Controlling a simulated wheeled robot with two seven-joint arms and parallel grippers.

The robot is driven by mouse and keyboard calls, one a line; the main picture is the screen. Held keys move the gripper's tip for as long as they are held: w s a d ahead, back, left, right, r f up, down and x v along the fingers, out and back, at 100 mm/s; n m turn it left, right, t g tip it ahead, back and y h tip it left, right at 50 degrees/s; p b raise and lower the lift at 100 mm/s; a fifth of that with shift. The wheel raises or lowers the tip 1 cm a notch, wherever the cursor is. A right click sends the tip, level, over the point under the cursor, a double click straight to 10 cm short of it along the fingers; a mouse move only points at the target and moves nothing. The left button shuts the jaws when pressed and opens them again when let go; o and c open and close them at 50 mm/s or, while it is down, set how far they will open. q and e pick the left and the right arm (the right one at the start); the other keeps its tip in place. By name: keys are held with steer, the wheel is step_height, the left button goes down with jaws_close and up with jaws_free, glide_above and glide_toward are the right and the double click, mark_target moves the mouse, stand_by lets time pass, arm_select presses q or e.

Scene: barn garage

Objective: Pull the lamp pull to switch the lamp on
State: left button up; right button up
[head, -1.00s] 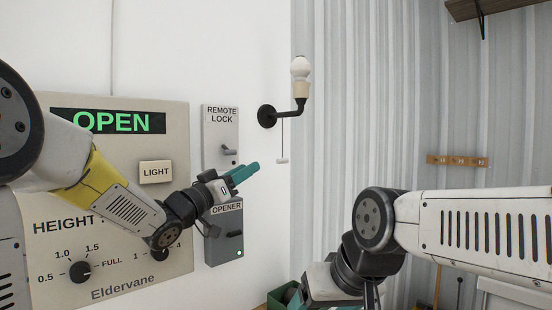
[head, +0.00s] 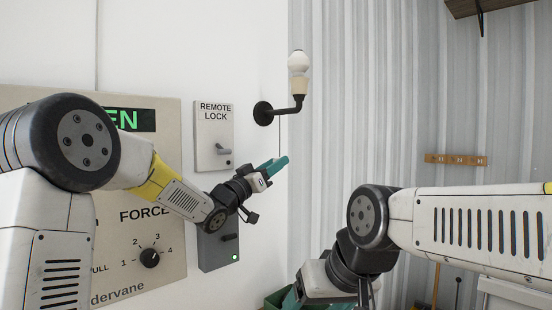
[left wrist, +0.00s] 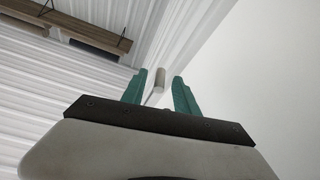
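The wall lamp (head: 298,88) has a round white bulb on a black bracket. The bulb looks unlit. A thin pull cord (head: 279,140) hangs from it. In the head view, the lower end of the cord is hidden behind my left gripper (head: 276,166). In the left wrist view, the two teal fingers of this gripper (left wrist: 159,90) are open. The small pale lamp pull (left wrist: 159,78) shows between them, with no clear contact.
The control panel (head: 165,215), the remote lock box (head: 214,125) and the opener box (head: 220,255) are on the wall beside my left arm. A hook rail (head: 456,160) is on the corrugated wall.

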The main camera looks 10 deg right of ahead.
arm_select(q)
steer(key=x, duration=0.5)
jaws_close()
stand_by(1.4)
